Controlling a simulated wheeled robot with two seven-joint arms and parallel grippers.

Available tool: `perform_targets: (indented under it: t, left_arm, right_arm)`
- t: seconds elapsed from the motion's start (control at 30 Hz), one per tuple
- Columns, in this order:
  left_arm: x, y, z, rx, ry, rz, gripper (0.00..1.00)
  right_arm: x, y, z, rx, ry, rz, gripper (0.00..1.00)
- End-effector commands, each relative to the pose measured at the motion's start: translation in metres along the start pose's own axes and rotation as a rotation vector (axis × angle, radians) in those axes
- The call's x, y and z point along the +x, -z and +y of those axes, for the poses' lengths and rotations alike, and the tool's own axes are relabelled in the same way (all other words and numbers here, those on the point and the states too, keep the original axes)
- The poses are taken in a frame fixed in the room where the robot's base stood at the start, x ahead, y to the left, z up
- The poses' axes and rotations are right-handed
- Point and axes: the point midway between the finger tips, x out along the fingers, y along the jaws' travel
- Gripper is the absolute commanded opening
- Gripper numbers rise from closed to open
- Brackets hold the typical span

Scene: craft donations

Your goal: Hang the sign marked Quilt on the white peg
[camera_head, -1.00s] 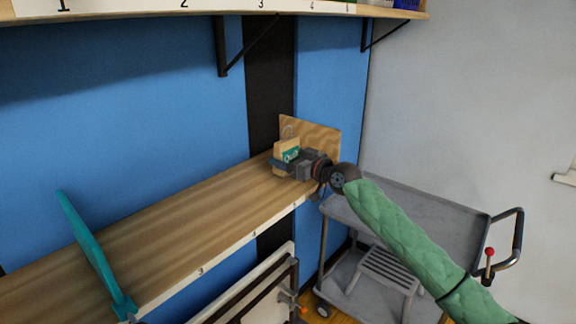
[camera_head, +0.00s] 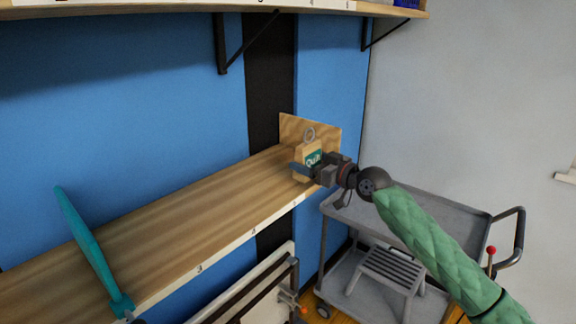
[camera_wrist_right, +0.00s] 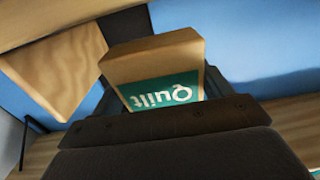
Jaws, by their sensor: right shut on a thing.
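The sign marked Quilt (camera_head: 308,160) is a tan block with a green label and a grey ring at its top. My right gripper (camera_head: 304,172) is shut on it and holds it upright by its lower part, in front of the wooden board (camera_head: 330,141) at the shelf's right end. In the right wrist view the sign (camera_wrist_right: 152,62) shows upside down between the jaws, with the board (camera_wrist_right: 52,66) to its left. I cannot make out the white peg, nor whether the ring touches anything. My left gripper is out of view.
The wooden shelf (camera_head: 190,212) has a bare top, with a long teal thing (camera_head: 92,250) across its left part. A grey cart (camera_head: 400,212) stands below at right. An upper shelf (camera_head: 170,6) runs along the top on black brackets.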

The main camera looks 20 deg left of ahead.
Motion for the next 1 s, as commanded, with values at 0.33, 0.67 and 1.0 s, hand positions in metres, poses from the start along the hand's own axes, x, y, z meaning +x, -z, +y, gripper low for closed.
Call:
perform_targets:
  t: [0.33,0.67,1.0]
  left_arm:
    - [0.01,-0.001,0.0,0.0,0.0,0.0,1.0]
    - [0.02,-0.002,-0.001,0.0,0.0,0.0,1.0]
    - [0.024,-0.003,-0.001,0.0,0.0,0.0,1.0]
  right_arm:
    - [-0.034,-0.001,0.0,-0.002,0.0,0.001,0.58]
    - [-0.066,-0.001,0.0,-0.001,0.0,0.0,0.58]
    - [-0.084,0.001,-0.001,-0.001,0.001,0.001,0.58]
